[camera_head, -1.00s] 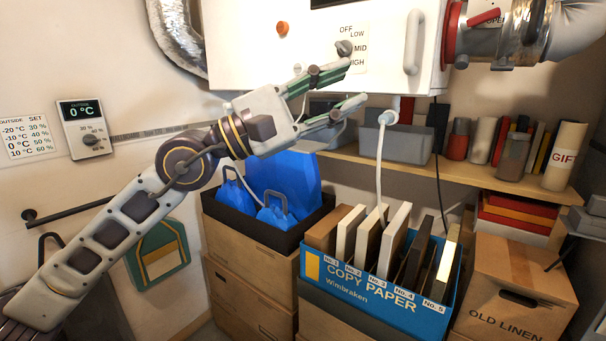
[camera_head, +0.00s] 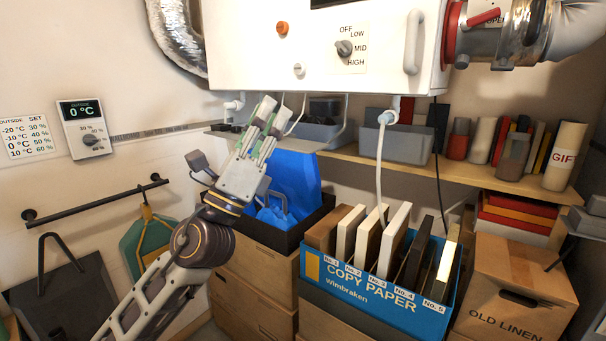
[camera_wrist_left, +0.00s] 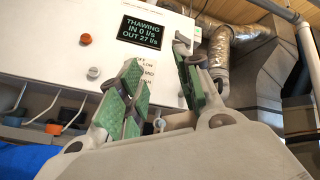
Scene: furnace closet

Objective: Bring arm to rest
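My left gripper (camera_head: 271,110) points up in front of the shelf's left end, below the white furnace unit (camera_head: 320,75). Its two green-padded fingers stand apart with nothing between them. The wrist view also shows the empty left gripper (camera_wrist_left: 158,55), with the furnace unit behind it. The furnace selector knob (camera_head: 344,48) is clear of the gripper; its labels read OFF, LOW, MID and HIGH. In the wrist view, a display (camera_wrist_left: 146,31) reads "THAWING IN 0 l/s OUT 27 l/s".
A black tray (camera_head: 318,218) with blue items stands behind my left arm. The blue copy paper box (camera_head: 375,292) and old linen box (camera_head: 512,290) are to the right. A wall rail (camera_head: 95,202) and thermostat (camera_head: 86,128) are to the left.

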